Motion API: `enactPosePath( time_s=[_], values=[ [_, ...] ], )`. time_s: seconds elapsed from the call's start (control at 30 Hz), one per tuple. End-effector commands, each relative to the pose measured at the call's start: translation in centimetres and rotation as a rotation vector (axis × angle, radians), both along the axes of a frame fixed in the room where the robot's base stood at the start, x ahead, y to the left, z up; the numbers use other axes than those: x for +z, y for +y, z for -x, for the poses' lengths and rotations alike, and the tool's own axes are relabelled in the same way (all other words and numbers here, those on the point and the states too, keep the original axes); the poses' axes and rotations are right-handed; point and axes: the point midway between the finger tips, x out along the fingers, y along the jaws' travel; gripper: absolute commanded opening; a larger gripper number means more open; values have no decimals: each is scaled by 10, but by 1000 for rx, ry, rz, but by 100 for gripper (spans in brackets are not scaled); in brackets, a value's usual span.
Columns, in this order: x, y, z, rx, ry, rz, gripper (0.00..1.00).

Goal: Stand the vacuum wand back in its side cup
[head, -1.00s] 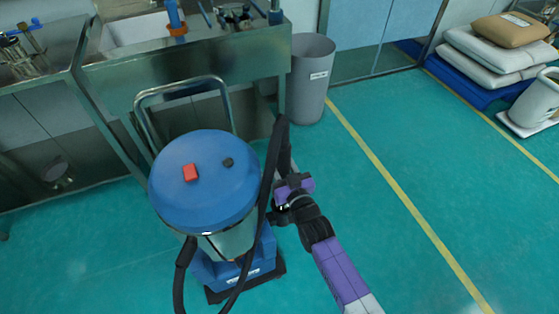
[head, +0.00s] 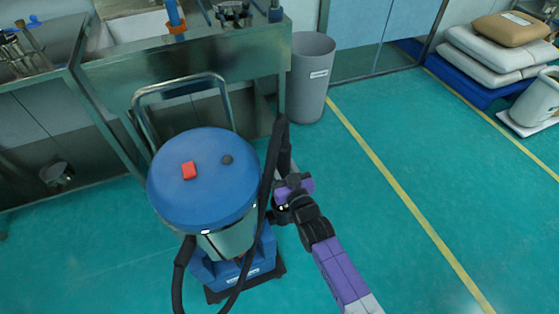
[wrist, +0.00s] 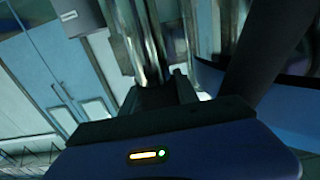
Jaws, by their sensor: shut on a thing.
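The vacuum has a blue lid (head: 205,180) with a red button, a grey drum and a blue wheeled base (head: 232,270). My gripper (head: 283,203) is at the drum's right side, shut on the vacuum wand. The wand's black upper end (head: 281,150) rises nearly upright above my gripper, with the black hose looping from it. In the wrist view, a chrome tube (wrist: 143,45) runs down between my fingers (wrist: 165,93). The wand's lower end and the side cup are hidden behind my gripper and the vacuum, so I cannot tell whether they touch.
The vacuum's metal push handle (head: 180,82) stands behind the lid. A steel sink bench (head: 190,75) is at the back, with a grey bin (head: 311,85) to its right. Stacked sacks (head: 490,60) lie at the far right. The green floor (head: 400,130) is clear right of my arm.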

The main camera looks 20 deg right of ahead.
Motion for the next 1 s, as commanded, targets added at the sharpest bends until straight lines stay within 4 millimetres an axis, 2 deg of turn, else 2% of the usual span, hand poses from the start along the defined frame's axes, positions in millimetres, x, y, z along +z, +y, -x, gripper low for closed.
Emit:
enactPosePath(
  time_s=[1.0],
  values=[
    [-5,0,0,0,-3,0,0]
  ],
)
